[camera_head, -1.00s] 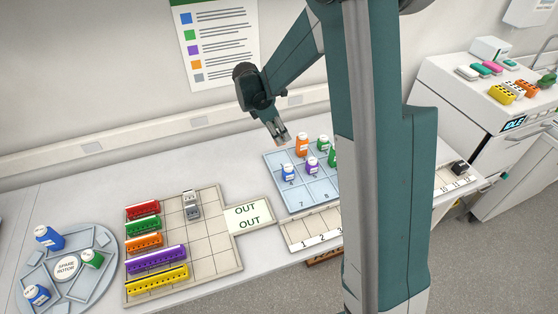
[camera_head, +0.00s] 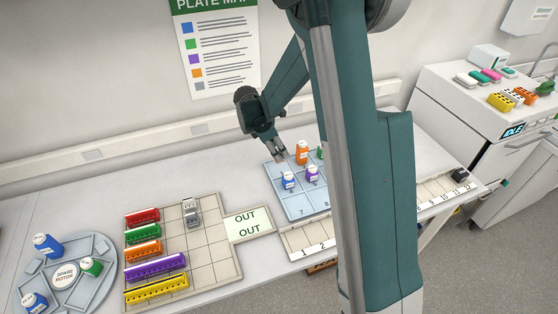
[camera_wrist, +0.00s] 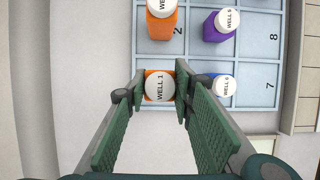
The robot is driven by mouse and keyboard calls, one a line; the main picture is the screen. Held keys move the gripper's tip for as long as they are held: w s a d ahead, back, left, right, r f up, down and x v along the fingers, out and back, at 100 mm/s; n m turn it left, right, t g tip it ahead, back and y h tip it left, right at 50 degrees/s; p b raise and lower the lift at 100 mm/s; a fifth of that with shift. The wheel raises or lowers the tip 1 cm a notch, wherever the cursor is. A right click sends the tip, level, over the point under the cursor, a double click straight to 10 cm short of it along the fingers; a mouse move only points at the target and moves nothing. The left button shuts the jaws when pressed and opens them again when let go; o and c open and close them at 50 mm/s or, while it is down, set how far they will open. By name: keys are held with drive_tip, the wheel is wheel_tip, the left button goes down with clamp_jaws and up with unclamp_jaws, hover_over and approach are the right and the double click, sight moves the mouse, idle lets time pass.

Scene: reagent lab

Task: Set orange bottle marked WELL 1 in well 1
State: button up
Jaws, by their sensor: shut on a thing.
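My gripper (camera_wrist: 158,88) is shut on the orange bottle marked WELL 1 (camera_wrist: 160,86), which has a white cap. In the wrist view the bottle is over the corner cell of the blue rack (camera_wrist: 255,121), beside the cell numbered 2. I cannot tell whether its base touches the rack. In the head view my gripper (camera_head: 281,156) points down at the rack's left back part; the held bottle cannot be clearly made out there.
Another orange bottle (camera_wrist: 161,22) stands in cell 2. A blue bottle (camera_wrist: 221,91) and a purple bottle (camera_wrist: 217,27) stand in the neighbouring row. Cells 7 and 8 are empty. The OUT plate (camera_head: 248,225) and coloured racks lie left.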

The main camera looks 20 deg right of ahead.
drive_tip(key=shift+f, duration=0.45)
drive_tip(key=shift+f, duration=1.9)
drive_tip(key=shift+f, duration=0.1)
drive_tip(key=o, duration=0.9)
drive_tip(key=shift+r, duration=0.2)
drive_tip(key=v, duration=1.2)
drive_tip(key=shift+f, duration=0.1)
